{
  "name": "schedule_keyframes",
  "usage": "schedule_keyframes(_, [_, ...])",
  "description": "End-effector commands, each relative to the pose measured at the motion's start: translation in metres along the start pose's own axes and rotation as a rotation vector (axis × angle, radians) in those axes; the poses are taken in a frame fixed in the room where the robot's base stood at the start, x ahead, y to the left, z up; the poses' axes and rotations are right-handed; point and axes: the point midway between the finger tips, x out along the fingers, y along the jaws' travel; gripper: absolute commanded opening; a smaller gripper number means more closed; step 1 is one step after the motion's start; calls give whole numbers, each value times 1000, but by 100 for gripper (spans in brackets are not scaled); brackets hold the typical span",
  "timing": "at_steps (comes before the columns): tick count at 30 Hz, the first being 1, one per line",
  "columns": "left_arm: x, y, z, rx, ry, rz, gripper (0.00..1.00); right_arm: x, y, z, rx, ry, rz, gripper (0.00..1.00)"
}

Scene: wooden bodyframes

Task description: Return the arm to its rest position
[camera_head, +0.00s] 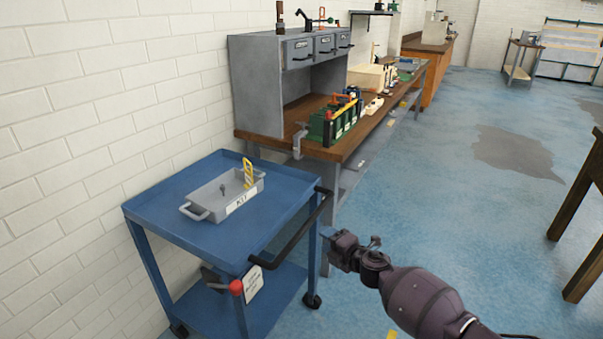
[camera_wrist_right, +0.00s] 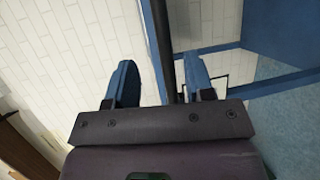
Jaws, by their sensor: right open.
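My right arm comes in from the lower right in the head view, with its dark purple gripper (camera_head: 328,238) to the right of the blue trolley (camera_head: 150,212). In the right wrist view this gripper (camera_wrist_right: 158,75) is open, its two blue fingers apart. The trolley's black push handle (camera_head: 292,238) shows close to the gripper in the head view. In the wrist view a dark bar (camera_wrist_right: 160,45) crosses behind the gap, close to the right finger; I cannot tell if they touch. My left gripper is not in view.
A grey tray (camera_head: 192,213) with a yellow part and a small dark part stands on the trolley. A workbench (camera_head: 352,150) with a grey drawer cabinet (camera_head: 250,88) stands behind. A wooden table leg (camera_head: 572,205) is at the right. Blue floor (camera_head: 450,210) is open between.

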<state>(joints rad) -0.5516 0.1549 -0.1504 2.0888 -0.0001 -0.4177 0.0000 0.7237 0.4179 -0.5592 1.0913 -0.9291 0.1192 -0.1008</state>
Motion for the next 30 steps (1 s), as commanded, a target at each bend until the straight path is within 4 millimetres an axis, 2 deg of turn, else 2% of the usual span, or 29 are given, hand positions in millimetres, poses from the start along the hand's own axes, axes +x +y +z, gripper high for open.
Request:
schedule_keyframes(2, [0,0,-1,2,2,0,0,0,0,4,26,-26,0,48])
schedule_keyframes(4, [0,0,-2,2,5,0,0,1,10,4,75,-48,20,48])
schedule_keyframes(9, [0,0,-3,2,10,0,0,2,63,-3,253,-87,123,48])
schedule_keyframes(14, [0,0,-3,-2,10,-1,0,-14,78,-16,455,-115,174,48])
schedule_keyframes(20, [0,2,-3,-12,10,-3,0,-53,69,-32,730,-157,196,48])
schedule_keyframes(30, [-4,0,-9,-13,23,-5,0,-153,18,-57,1191,-273,176,48])
